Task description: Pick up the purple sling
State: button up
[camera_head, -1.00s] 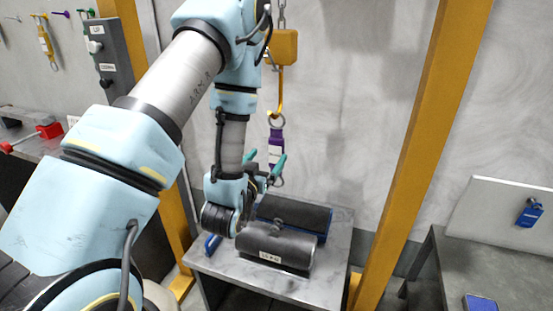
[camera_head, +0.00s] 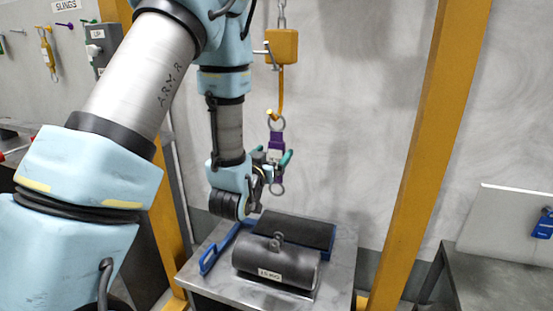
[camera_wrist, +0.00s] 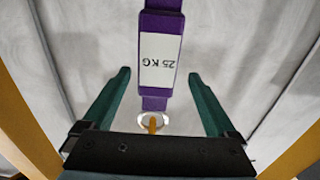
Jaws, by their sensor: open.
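The purple sling (camera_head: 275,137) hangs upright from the yellow hoist's hook by its top ring, with another ring at its lower end. In the wrist view the purple sling (camera_wrist: 163,27) carries a white label reading 25 KG. My gripper (camera_head: 275,154) is open at the height of the sling's label. In the wrist view my gripper's green fingers (camera_wrist: 159,75) stand on either side of the sling, with clear gaps and no contact visible. Whether the strap is fully between the fingertips in depth I cannot tell.
The yellow hoist block (camera_head: 282,46) is just above. Yellow posts (camera_head: 425,130) flank the space. Another bench (camera_head: 480,275) stands at right.

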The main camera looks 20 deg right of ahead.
aim_at(276, 149)
jog(key=p+x, duration=0.2)
jog(key=x, duration=0.2)
jog(key=shift+d+r+p, duration=0.3)
jog(key=shift+r+p, duration=0.05)
jog(key=shift+p, duration=0.05)
jog(key=shift+w+d+f, duration=0.15)
jog(key=shift+w+d, duration=0.1)
jog(key=shift+w, duration=0.05)
grip_shut()
